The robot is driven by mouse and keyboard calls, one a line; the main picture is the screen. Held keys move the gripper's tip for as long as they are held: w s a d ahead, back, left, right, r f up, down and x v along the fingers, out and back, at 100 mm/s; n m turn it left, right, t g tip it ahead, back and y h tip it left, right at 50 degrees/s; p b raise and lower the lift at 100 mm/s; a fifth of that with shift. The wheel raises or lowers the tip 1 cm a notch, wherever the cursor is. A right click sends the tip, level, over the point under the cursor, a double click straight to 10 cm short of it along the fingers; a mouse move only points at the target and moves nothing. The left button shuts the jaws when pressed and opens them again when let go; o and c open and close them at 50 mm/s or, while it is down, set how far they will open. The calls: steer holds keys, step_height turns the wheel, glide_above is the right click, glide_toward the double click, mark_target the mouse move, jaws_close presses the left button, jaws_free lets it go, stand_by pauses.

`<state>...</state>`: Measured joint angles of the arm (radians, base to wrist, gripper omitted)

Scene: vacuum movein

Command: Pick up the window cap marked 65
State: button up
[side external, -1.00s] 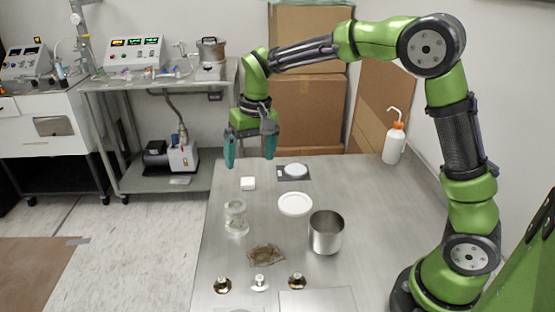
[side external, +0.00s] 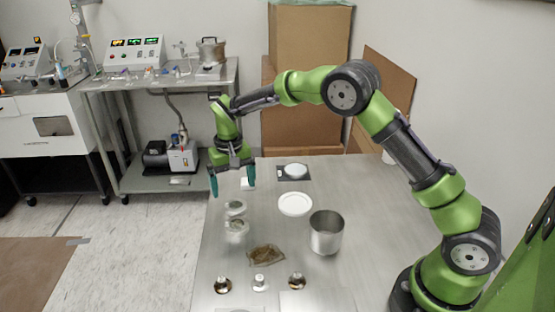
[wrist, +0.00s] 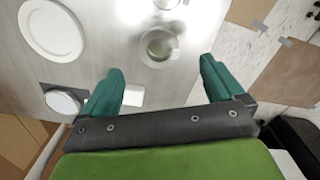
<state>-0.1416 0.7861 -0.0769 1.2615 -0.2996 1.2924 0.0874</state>
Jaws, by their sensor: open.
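Three small round caps stand in a row at the front of the table: a dark-and-brass left cap (side external: 223,285), a white middle cap (side external: 260,283) and a brown-and-metal right cap (side external: 297,281). No number is readable on any of them, so I cannot tell which is marked 65. My gripper (side external: 232,187) points down over the far left part of the table, well behind the caps. Its teal fingers are apart and empty. In the wrist view my gripper (wrist: 162,70) is also open, with nothing between the fingers. The caps cannot be made out there.
A clear glass jar (side external: 236,226) stands between my gripper and the caps. A steel beaker (side external: 327,235), brown crumpled piece (side external: 266,256), white plate (side external: 295,204) and dark pad with a white dish (side external: 296,171) are nearby. A white block (wrist: 133,95) lies near the fingers.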

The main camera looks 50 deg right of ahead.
mark_target(236, 205)
step_height(236, 205, down, 6)
steer(key=shift+f, duration=0.25)
steer(key=c, duration=1.3)
steer(key=shift+r, duration=0.15)
